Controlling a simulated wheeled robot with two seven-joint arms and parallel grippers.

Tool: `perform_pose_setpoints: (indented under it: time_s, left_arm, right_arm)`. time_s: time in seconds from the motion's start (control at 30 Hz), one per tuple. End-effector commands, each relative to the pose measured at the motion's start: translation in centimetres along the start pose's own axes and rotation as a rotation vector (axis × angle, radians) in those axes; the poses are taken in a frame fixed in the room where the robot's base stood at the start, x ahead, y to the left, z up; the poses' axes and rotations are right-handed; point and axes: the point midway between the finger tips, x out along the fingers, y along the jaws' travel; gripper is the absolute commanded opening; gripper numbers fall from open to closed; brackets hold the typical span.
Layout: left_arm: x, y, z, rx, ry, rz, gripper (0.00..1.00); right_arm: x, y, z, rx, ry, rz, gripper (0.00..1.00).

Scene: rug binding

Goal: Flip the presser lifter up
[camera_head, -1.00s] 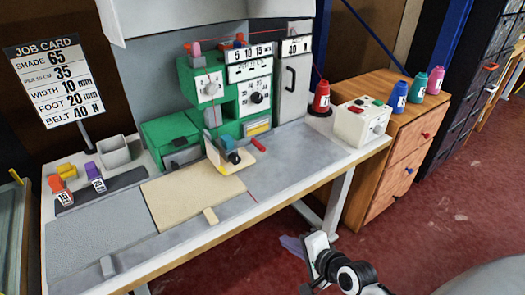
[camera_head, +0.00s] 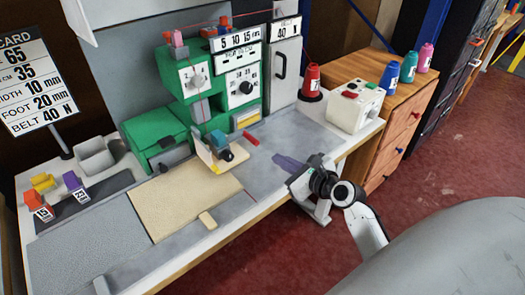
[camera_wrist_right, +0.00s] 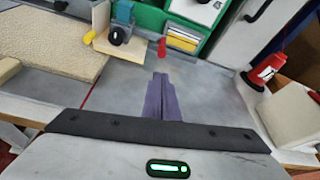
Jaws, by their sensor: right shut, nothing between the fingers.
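The green sewing machine (camera_head: 181,85) stands at the back of the worktable. A small red lever (camera_head: 251,138), which looks like the presser lifter, sticks out to the right of the presser foot block (camera_head: 215,152). The lever also shows in the right wrist view (camera_wrist_right: 162,48), just beyond my fingertips. My right gripper (camera_head: 283,161) is over the table's right part, its purple fingers pointing at the machine. In the right wrist view the fingers (camera_wrist_right: 161,80) are together and empty, apart from the lever. My left gripper is not in view.
A tan rug piece (camera_head: 178,198) lies in front of the machine. A red cone (camera_head: 312,80) and a white box with buttons (camera_head: 354,106) stand to the right. Coloured tags (camera_head: 38,205) sit at the left. The grey tabletop around my fingers is clear.

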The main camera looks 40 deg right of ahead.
Motion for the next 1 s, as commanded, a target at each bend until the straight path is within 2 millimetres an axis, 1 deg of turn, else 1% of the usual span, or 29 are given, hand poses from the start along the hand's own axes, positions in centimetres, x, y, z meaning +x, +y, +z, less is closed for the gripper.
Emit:
perform_pose_setpoints:
  time_s: [0.3, 0.4, 0.5, 0.6, 0.7, 1.0]
  left_arm:
    - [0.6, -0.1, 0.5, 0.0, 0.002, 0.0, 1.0]
    - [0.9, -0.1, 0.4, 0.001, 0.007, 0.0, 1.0]
    - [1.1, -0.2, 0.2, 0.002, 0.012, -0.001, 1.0]
    - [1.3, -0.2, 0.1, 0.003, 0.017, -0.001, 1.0]
    - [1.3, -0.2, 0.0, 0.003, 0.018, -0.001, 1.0]
    - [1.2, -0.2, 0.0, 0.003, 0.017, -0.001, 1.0]
  right_arm:
    - [5.6, 0.0, -0.1, -0.002, -0.001, 0.0, 0.0]
    - [7.2, 0.0, 0.0, -0.002, -0.001, 0.0, 0.0]
    - [8.4, 0.0, -0.1, -0.002, 0.001, 0.0, 0.0]
    - [9.1, 0.0, -0.1, -0.002, 0.0, 0.0, 0.0]
    - [9.3, 0.0, 0.0, -0.002, 0.0, -0.001, 0.0]
    - [9.4, 0.0, 0.0, -0.002, 0.001, 0.0, 0.0]
